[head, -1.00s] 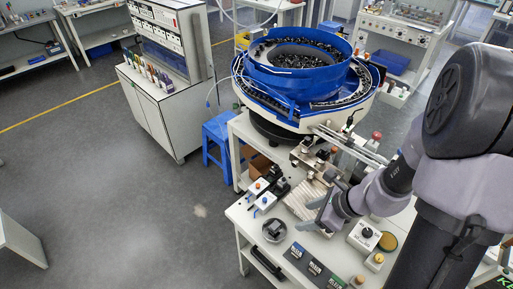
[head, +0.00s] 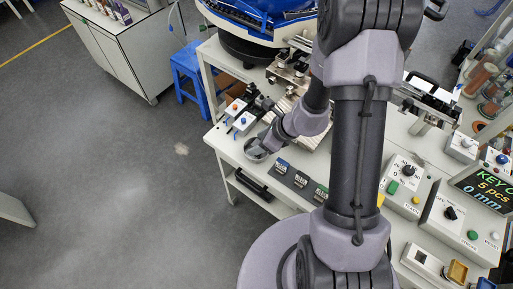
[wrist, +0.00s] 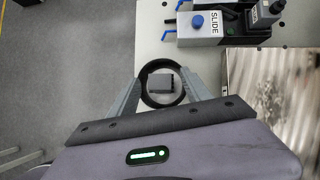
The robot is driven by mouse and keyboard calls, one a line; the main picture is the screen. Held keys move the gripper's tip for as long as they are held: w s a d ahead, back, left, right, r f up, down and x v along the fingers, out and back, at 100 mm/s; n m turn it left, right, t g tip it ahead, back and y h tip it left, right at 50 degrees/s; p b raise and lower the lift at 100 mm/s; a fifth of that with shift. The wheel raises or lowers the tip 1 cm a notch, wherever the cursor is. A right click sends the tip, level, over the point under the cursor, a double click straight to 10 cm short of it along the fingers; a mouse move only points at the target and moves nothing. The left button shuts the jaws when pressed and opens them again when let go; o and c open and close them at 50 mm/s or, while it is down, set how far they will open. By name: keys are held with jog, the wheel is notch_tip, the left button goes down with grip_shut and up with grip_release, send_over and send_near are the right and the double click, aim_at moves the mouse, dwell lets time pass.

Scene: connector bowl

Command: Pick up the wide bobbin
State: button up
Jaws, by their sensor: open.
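A dark grey, squarish piece (wrist: 162,83) lies in a round dish with a thick black rim (wrist: 147,97) in the wrist view. It is the likeliest wide bobbin, but its shape from above does not make this certain. My gripper (wrist: 160,78) is open, its two fingers on the left and right of the dish in the picture, with nothing held. Whether the fingertips are above the rim or level with it I cannot tell. In the head view my gripper (head: 262,149) is over the dish (head: 250,155), which it partly hides.
A block marked SLIDE with a blue knob (wrist: 198,22) stands close beyond the dish. Small labelled blocks (head: 300,178) line the bench's front edge beside it. Control boxes (head: 408,181) stand to the right. The blue bowl feeder (head: 245,14) is behind.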

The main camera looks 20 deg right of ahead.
jog(key=shift+r, duration=0.1)
grip_shut()
